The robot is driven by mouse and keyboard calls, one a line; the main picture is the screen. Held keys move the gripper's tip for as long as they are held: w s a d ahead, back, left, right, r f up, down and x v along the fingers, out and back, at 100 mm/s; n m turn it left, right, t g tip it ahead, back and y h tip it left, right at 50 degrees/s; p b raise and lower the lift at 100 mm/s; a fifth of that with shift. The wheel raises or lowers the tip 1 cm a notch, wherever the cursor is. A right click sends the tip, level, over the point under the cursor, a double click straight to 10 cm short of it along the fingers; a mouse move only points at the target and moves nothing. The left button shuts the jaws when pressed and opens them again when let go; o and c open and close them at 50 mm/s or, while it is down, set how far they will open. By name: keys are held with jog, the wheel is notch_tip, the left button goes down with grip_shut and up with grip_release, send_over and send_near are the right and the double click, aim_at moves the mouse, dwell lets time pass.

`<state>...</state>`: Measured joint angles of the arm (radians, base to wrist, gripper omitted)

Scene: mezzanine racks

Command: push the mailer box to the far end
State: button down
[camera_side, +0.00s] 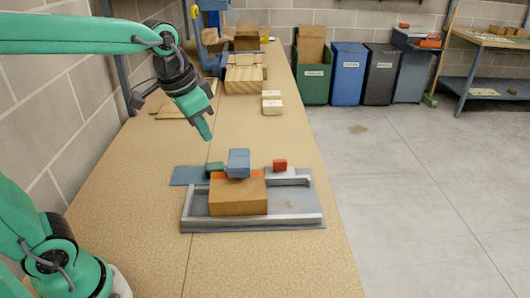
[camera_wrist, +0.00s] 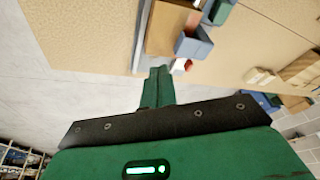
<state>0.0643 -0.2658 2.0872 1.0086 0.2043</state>
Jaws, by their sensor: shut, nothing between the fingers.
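The mailer box (camera_side: 238,200), a plain brown carton, lies flat on a grey tray (camera_side: 311,218) with raised metal rails, left of the tray's middle in the side view. Its top shows in the wrist view (camera_wrist: 168,30). My gripper (camera_side: 207,138) is shut and empty. It points down in the air, above and to the upper left of the box in the side view, apart from it. In the wrist view, my closed fingers (camera_wrist: 160,72) reach toward the box's edge. The box's underside is hidden.
A blue bin (camera_side: 238,160), a green block (camera_side: 214,168) and a red block (camera_side: 280,164) stand just behind the mailer box. A block wall (camera_side: 60,120) runs along the left. Cartons (camera_side: 244,75) stand farther back. The table's front is clear.

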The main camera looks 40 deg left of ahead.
aim_at(252, 185)
jog(key=w+d+f+m+g, duration=0.1)
jog(key=w+d+f+m, duration=0.1)
jog(key=w+f, duration=0.3)
jog(key=w+d+f+m+g, duration=0.2)
jog(key=w+d+f, duration=0.3)
jog(key=w, duration=0.9)
jog(key=shift+f+m+g, duration=0.3)
jog(key=shift+f+m, duration=0.4)
jog(key=shift+f, duration=0.1)
jog(key=shift+f, duration=0.15)
jog(key=f, duration=0.9)
jog(key=shift+s+a+f, duration=0.25)
jog(key=shift+s+f, duration=0.05)
jog(key=shift+s+a, duration=1.05)
jog(key=shift+s, duration=0.1)
jog(key=shift+s+a, duration=1.7)
jog(key=shift+s, duration=0.2)
